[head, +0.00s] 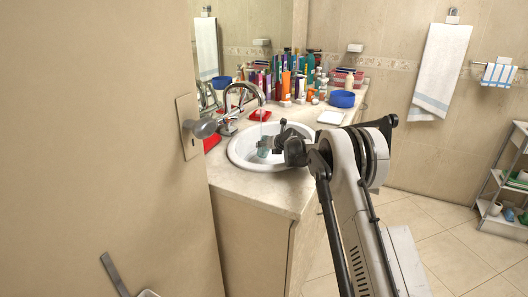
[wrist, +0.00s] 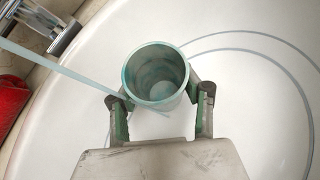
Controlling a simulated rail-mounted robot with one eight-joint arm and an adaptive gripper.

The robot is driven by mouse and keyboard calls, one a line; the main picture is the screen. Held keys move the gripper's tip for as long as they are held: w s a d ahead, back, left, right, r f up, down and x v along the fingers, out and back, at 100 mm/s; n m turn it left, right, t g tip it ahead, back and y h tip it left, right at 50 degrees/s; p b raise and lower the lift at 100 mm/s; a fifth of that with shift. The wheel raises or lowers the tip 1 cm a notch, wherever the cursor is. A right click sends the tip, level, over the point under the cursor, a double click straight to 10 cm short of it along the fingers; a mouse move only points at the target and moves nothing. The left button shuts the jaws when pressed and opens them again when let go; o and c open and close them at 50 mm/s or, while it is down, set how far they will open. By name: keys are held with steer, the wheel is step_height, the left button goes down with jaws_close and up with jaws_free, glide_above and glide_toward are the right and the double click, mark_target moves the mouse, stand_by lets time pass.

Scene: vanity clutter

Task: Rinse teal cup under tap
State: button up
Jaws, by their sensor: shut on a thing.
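The teal cup (wrist: 155,85) is held upright inside the white sink basin, its open mouth facing my wrist camera. It also shows small in the head view (head: 263,151). My gripper (wrist: 160,96) is shut on it, one finger on each side; in the head view my gripper (head: 277,146) reaches over the basin from the right. The chrome tap (head: 241,92) arches over the basin. A thin pale-blue water stream (wrist: 60,68) runs from it towards the cup's left side. I cannot tell whether the water enters the cup.
The white sink (head: 240,158) is set in a beige counter (head: 265,190). A red item (head: 259,116) lies behind the tap. Several bottles, a blue bowl (head: 342,99) and a white dish (head: 331,117) stand at the back.

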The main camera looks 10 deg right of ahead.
steer(key=shift+s, duration=0.2)
steer(key=shift+s+a+b, duration=0.1)
steer(key=shift+s+b, duration=0.2)
steer(key=shift+s, duration=0.1)
steer(key=s+d+r+p, duration=0.1)
steer(key=d+r+p, duration=0.2)
steer(key=d, duration=0.3)
stand_by(0.4)
stand_by(0.5)
